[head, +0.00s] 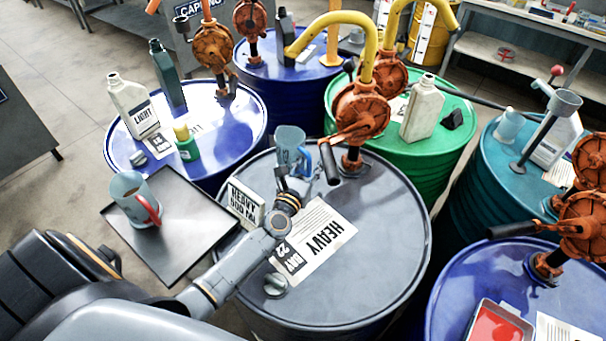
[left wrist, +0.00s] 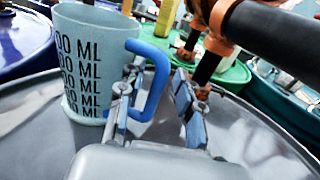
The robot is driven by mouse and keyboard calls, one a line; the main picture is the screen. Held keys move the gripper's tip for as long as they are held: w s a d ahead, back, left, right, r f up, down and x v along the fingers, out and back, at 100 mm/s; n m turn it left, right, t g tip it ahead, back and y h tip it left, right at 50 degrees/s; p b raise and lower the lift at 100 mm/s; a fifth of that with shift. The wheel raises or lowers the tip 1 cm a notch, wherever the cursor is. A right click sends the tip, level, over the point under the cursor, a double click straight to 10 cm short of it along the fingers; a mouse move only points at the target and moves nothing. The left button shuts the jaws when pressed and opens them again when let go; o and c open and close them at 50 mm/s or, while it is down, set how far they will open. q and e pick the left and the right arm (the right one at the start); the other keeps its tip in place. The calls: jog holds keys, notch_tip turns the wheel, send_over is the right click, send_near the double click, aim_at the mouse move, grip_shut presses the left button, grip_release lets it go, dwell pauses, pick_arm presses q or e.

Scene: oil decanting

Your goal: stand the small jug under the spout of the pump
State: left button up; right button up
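The small jug (head: 289,142) is pale blue with a blue handle and stands upright on the grey drum. It also shows in the left wrist view (left wrist: 88,60), with ML markings on its side. The orange pump (head: 358,112) on this drum has a yellow spout (head: 335,18) whose end hangs above the jug in the head view; I cannot tell whether it lines up exactly. My left gripper (left wrist: 158,105) is open at the jug's handle (left wrist: 160,75), its fingers apart on either side and not visibly closed on it. My right gripper is not in view.
A larger jug with a red handle (head: 135,198) stands on a dark tray (head: 195,215) at left. A "HEAVY 500 ML" card (head: 243,204) and a label sheet (head: 318,240) are on the grey drum (head: 385,270). The pump's crank grip (left wrist: 270,28) is close to the gripper. Other drums crowd around.

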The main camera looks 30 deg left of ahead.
pick_arm(q)
jog(key=s, duration=0.3)
jog(key=s+d+b, duration=0.1)
jog(key=s, duration=0.7)
jog(key=shift+d+f+b, duration=0.1)
jog(key=shift+d+b, duration=0.05)
jog(key=shift+b, duration=0.25)
jog(key=shift+s, duration=0.45)
jog(key=shift+d, duration=0.1)
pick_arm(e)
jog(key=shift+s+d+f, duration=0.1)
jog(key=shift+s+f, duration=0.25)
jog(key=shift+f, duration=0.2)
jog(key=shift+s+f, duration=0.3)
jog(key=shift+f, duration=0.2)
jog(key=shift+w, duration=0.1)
